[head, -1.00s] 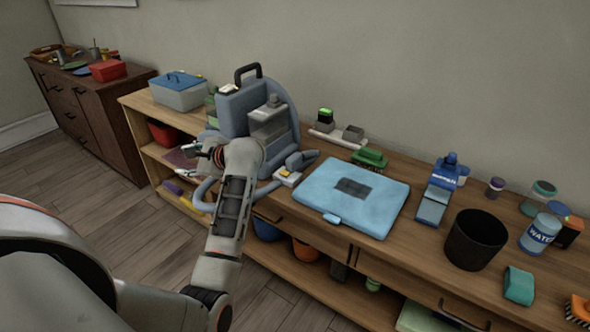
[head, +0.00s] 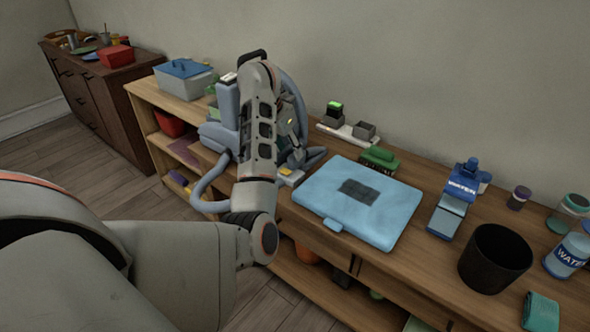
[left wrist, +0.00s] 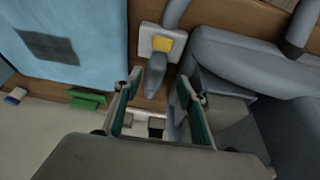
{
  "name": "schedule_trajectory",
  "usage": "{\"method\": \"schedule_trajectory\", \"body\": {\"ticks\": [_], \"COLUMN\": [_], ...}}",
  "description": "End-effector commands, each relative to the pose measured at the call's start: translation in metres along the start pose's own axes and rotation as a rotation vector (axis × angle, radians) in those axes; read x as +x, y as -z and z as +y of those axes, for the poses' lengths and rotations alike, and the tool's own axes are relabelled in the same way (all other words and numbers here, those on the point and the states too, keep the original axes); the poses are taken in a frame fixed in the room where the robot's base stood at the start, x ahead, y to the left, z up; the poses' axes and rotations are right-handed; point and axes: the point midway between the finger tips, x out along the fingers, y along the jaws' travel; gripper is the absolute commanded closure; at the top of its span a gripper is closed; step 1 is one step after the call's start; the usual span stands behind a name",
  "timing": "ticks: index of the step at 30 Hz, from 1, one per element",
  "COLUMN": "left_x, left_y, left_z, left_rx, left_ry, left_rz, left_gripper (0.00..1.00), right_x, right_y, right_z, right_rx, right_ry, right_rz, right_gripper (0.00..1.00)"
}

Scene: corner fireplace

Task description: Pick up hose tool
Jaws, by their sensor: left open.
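The hose tool, a grey-blue nozzle (head: 312,158) beside a white and yellow block, lies on the wooden bench between the blue-grey cleaning machine (head: 222,136) and the light blue case. A grey hose (head: 207,190) loops out in front of the machine. My left gripper (head: 294,146) is open above the tool, partly hidden by my arm in the head view. In the left wrist view its two fingers (left wrist: 160,95) stand apart, with the grey nozzle (left wrist: 156,72) in line with the gap between them. I cannot tell whether they touch it. My right gripper is not in view.
The light blue case (head: 390,222) lies right of the tool. A green brush (head: 379,158) and a white tray (head: 347,133) are behind. The machine's body crowds the tool's left.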

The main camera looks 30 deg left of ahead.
Motion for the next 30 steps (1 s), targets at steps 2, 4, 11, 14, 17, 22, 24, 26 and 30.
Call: {"method": "schedule_trajectory", "body": {"ticks": [2,4,11,14,17,22,24,26,30], "left_x": [0.013,0.024,0.048,0.049,0.047,0.047,0.047,0.047,0.047], "left_y": [-0.004,-0.005,-0.005,-0.004,-0.003,-0.003,-0.004,-0.004,-0.003], "left_z": [0.002,0.005,0.006,0.006,0.006,0.006,0.006,0.006,0.006], "left_rx": [0.001,0.002,0.0,0.001,0.001,0.001,0.001,0.001,0.001], "left_ry": [0.0,0.001,0.001,0.002,0.002,0.002,0.002,0.002,0.002], "left_rz": [-0.005,-0.006,-0.004,-0.001,0.001,0.0,0.0,0.0,0.001], "left_gripper": [0.6,0.6,0.6,0.6,0.6,0.86,1.0,1.0,1.0], "right_x": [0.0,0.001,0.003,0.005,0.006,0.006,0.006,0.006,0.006], "right_y": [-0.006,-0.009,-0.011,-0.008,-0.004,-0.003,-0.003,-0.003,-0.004], "right_z": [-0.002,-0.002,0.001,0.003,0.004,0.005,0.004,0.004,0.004], "right_rx": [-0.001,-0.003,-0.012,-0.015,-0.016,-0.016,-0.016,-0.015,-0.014], "right_ry": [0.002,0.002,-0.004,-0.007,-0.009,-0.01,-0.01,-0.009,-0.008], "right_rz": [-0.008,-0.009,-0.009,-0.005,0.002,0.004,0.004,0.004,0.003], "right_gripper": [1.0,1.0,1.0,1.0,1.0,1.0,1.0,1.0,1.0]}}
